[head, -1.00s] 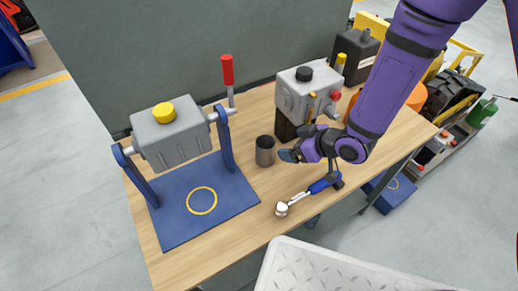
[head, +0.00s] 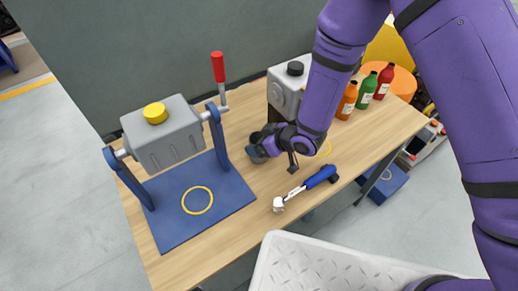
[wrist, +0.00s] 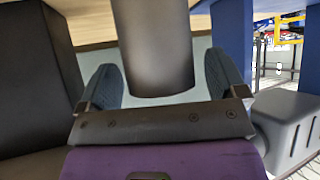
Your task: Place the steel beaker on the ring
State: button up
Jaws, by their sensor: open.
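The steel beaker (wrist: 153,48) stands between the two fingers of my gripper (wrist: 165,85) in the wrist view. The fingers are apart, one on each side of it, with a gap visible beside the beaker. In the head view my gripper (head: 256,153) is low over the wooden table, right of the blue stand, and it hides most or all of the beaker. The yellow ring (head: 197,201) is marked on the stand's blue base plate, to the left of my gripper, and is empty.
A grey box with a yellow knob (head: 163,130) hangs over the blue base plate (head: 165,228), between uprights; a red-handled lever (head: 218,68) rises beside it. A grey canister (head: 285,92) stands behind my gripper. A blue-handled wrench (head: 305,187) lies in front. Coloured bottles (head: 367,90) stand at right.

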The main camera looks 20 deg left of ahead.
jog(key=shift+w+a+f, duration=0.1)
jog(key=shift+a+f, duration=0.15)
jog(key=shift+a, duration=0.05)
jog(key=c, duration=1.1)
jog(key=shift+c, duration=0.2)
jog(key=shift+r, duration=0.1)
notch_tip(320, 180, up, 28)
